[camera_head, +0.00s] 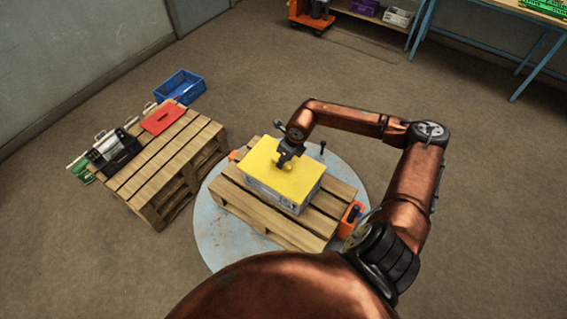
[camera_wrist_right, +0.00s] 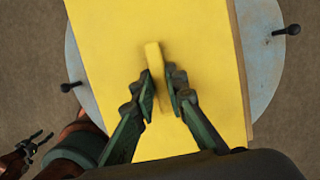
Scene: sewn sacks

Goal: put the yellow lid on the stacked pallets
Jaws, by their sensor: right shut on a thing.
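The yellow lid (camera_head: 283,167) is a flat yellow sheet with a raised handle. It lies on or just above a grey box (camera_head: 303,195); I cannot tell if they touch. My right gripper (camera_head: 285,158) is shut on the lid's yellow handle (camera_wrist_right: 155,62), which stands between its fingers (camera_wrist_right: 160,88) in the right wrist view. The stacked pallets (camera_head: 165,180) are wooden and stand to the left. A small dark pronged shape at the lower left of the right wrist view looks like my left gripper (camera_wrist_right: 36,143); its opening is too small to judge.
The box rests on a wooden pallet (camera_head: 320,238) on a round grey plate (camera_head: 215,230) with pegs and orange blocks. On the stacked pallets lie a red panel (camera_head: 162,117) and a black toolbox (camera_head: 115,155). A blue crate (camera_head: 180,86) is behind them. A floor gap separates plate and stack.

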